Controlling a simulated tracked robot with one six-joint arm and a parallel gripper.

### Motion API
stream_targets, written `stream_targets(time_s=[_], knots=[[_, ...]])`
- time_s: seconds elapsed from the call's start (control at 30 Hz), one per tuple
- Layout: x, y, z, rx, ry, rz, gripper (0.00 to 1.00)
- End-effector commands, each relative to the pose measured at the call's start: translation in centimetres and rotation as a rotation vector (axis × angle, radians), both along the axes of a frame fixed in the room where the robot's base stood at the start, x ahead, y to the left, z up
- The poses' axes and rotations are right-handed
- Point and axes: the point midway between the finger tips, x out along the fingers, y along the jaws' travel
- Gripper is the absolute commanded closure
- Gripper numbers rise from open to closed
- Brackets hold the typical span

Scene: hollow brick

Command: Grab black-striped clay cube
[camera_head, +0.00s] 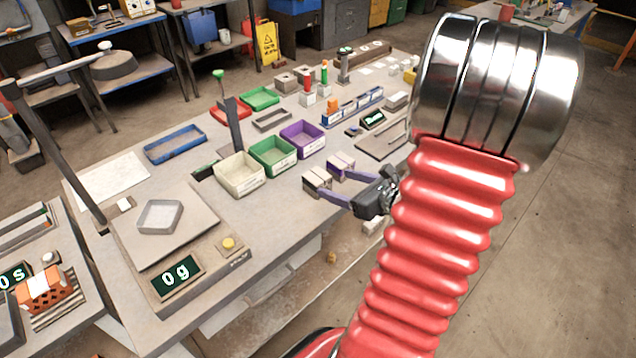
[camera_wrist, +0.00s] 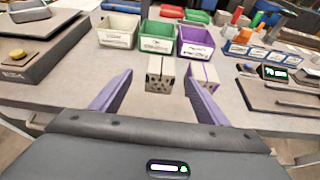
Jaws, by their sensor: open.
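The black-striped clay cube (camera_wrist: 161,71), a grey-beige block with small holes and a dark stripe, stands on the bench near its front edge. It also shows in the head view (camera_head: 317,179). A similar cube with a purple stripe (camera_wrist: 206,72) stands just to its right; it is also in the head view (camera_head: 341,163). My gripper (camera_head: 334,182) is open and empty, its purple fingers pointing at the cubes. In the wrist view (camera_wrist: 158,76) the black-striped cube appears between the fingertips, apparently just ahead of them. The right finger partly covers the purple-striped cube.
White (camera_head: 240,176), green (camera_head: 272,157) and purple (camera_head: 303,141) bins stand behind the cubes. A scale (camera_head: 165,225) reading 0 g is at the left. A small display device (camera_head: 373,118) and flat plates lie to the right. Bare bench surrounds the cubes' front.

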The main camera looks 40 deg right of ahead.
Motion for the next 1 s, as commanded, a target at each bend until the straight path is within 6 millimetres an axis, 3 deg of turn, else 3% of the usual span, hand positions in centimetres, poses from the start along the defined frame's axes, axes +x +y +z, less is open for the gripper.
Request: stream_targets(time_s=[0.33,0.83,1.0], knots=[[3.8,0.2,-1.6,0.0,0.001,0.003,0.31],[4.6,0.2,-1.9,-0.001,0.001,0.001,0.31],[6.0,0.1,-2.4,0.0,0.002,0.003,0.31]])
